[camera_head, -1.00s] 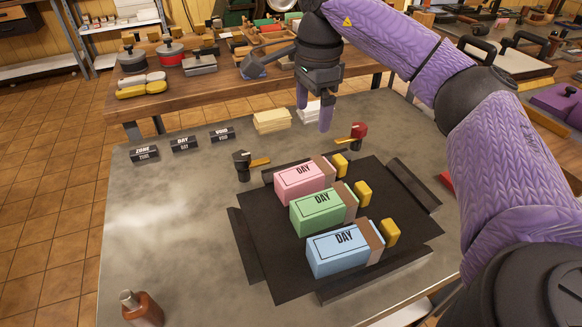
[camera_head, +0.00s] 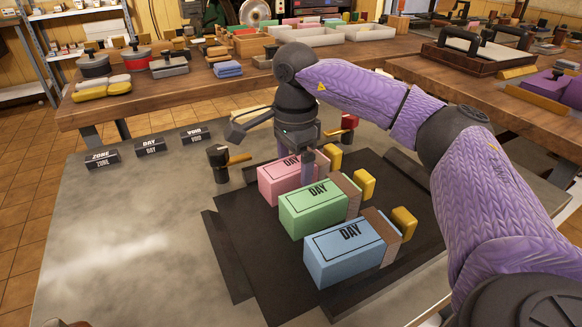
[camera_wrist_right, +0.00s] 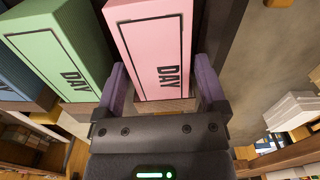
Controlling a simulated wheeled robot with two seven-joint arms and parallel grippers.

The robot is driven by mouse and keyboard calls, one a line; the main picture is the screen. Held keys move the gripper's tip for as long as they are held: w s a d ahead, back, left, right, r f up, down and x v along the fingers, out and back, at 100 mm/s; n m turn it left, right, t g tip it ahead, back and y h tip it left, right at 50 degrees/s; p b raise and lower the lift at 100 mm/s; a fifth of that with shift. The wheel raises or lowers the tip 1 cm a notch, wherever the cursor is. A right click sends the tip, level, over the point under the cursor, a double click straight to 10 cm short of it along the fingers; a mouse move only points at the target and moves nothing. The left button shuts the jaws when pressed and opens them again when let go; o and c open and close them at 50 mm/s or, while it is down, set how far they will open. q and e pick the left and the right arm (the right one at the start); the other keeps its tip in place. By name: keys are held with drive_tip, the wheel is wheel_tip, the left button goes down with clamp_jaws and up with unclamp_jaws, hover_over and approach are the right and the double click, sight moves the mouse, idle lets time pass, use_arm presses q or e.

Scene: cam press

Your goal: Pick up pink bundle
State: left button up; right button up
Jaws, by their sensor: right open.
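The pink bundle (camera_head: 278,181) is a box-like block marked DAY, lying at the back of a row on the black mat (camera_head: 240,262). My right gripper (camera_head: 306,160) is low over its right part, hiding some of its top. In the right wrist view, the pink bundle (camera_wrist_right: 150,45) runs between the open purple fingers of the right gripper (camera_wrist_right: 160,90), one on each side. I cannot tell whether they touch it. The green bundle (camera_head: 312,212) lies just in front, close to one finger.
The blue bundle (camera_head: 345,252) lies at the front of the row. Yellow blocks (camera_head: 404,223) stand at the row's right ends.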

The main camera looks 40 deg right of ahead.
wheel_tip(320, 180, down, 2)
drive_tip(key=shift+f+b, duration=0.25)
drive_tip(key=shift+b, duration=0.05)
drive_tip(key=shift+r, duration=0.2)
clamp_jaws()
